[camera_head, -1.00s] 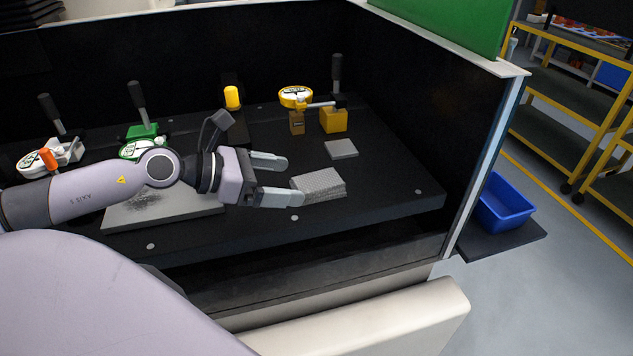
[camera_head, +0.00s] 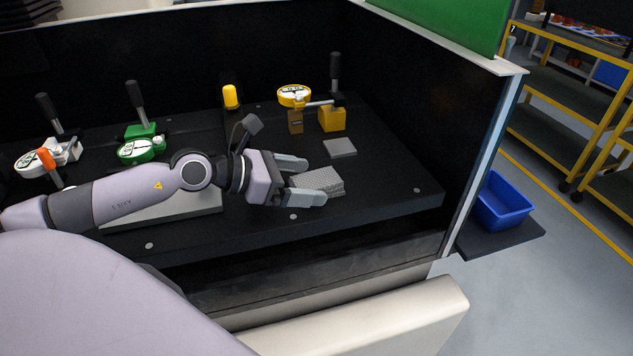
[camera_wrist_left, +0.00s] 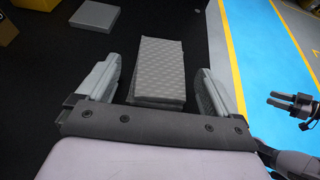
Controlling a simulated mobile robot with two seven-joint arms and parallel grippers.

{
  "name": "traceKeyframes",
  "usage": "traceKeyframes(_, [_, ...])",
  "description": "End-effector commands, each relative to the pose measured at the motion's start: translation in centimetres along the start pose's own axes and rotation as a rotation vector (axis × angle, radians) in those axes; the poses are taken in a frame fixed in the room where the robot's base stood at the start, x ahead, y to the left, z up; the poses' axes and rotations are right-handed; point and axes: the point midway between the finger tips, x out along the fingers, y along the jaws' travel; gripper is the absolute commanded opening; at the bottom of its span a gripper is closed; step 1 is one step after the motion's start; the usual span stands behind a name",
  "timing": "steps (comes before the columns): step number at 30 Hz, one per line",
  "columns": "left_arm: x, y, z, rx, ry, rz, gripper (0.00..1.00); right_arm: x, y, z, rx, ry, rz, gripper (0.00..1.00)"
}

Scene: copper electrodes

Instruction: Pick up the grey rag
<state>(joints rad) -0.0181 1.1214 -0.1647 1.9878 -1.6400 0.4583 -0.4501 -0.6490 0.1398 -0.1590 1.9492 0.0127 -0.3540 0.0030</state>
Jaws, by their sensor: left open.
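The grey rag (camera_head: 322,180) is a folded, patterned stack lying on the black worktop. In the left wrist view the rag (camera_wrist_left: 161,70) lies between the two fingers, with a gap on each side. My left gripper (camera_head: 302,180) is open, its fingers reaching past the near part of the rag, one on either side; it also shows in the left wrist view (camera_wrist_left: 155,88). The rag's end toward the palm is partly hidden in the head view. What looks like another gripper (camera_wrist_left: 290,102), dark and spread open, shows at the right edge of the left wrist view.
A flat grey plate (camera_head: 340,147) lies behind the rag. A yellow-based dial gauge (camera_head: 294,97) stands behind that, and a green gauge (camera_head: 141,148) stands left. A larger grey plate (camera_head: 170,208) lies under my forearm. A blue bin (camera_head: 503,203) stands right, outside the black enclosure.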

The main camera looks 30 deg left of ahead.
Motion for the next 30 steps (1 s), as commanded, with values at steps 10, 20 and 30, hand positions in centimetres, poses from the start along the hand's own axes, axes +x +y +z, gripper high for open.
traceKeyframes(10, [1.5, -0.1, 0.1, 0.0, 0.0, -0.002, 0.94, -0.2, 0.0, -0.2, 0.0, 0.0, 0.0, 0.43])
traceKeyframes(20, [1.5, -0.1, 0.0, 0.001, 0.0, -0.002, 0.38, -0.2, 0.0, -0.2, 0.0, -0.001, 0.0, 0.43])
traceKeyframes(30, [1.4, -0.1, 0.2, 0.002, -0.001, -0.001, 0.38, -0.2, 0.0, -0.2, 0.0, -0.001, 0.0, 0.43])
